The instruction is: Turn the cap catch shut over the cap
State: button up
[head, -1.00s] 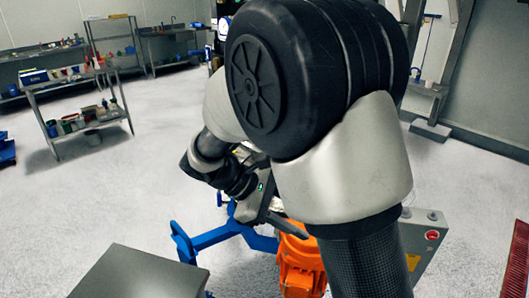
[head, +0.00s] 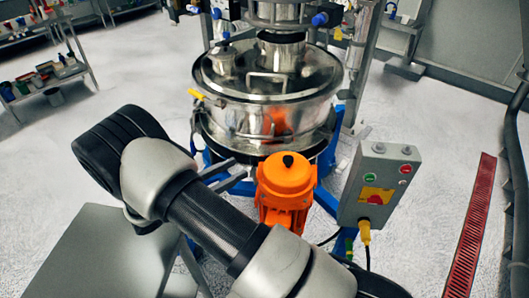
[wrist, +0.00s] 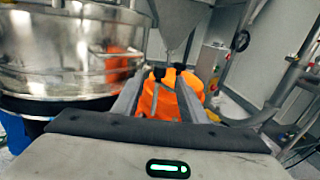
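The steel sifter drum (head: 240,118) with its domed lid (head: 310,75) stands at the top middle of the head view. A short round port with a cap-like top (head: 222,58) rises from the lid's left side. I cannot tell the cap catch apart at this size. A yellow-ended lever (head: 196,94) sticks out at the drum's left rim. My gripper (head: 240,168) is low in front of the drum, apart from the lid. In the wrist view my gripper (wrist: 161,76) has its two fingers spread with nothing held; the drum (wrist: 65,50) is on the left.
An orange motor (head: 286,182) stands in front of the drum, close beyond my fingers. A grey control box (head: 378,185) with buttons is at its right. A grey table (head: 85,250) is at lower left. A red floor grate (head: 470,225) lies at far right.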

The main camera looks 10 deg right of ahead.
aim_at(257, 158)
jog(key=p+x, duration=0.1)
jog(key=x, duration=1)
jog(key=shift+w+d, duration=0.1)
jog(key=shift+d, duration=0.25)
jog(key=shift+c, duration=0.5)
grip_shut()
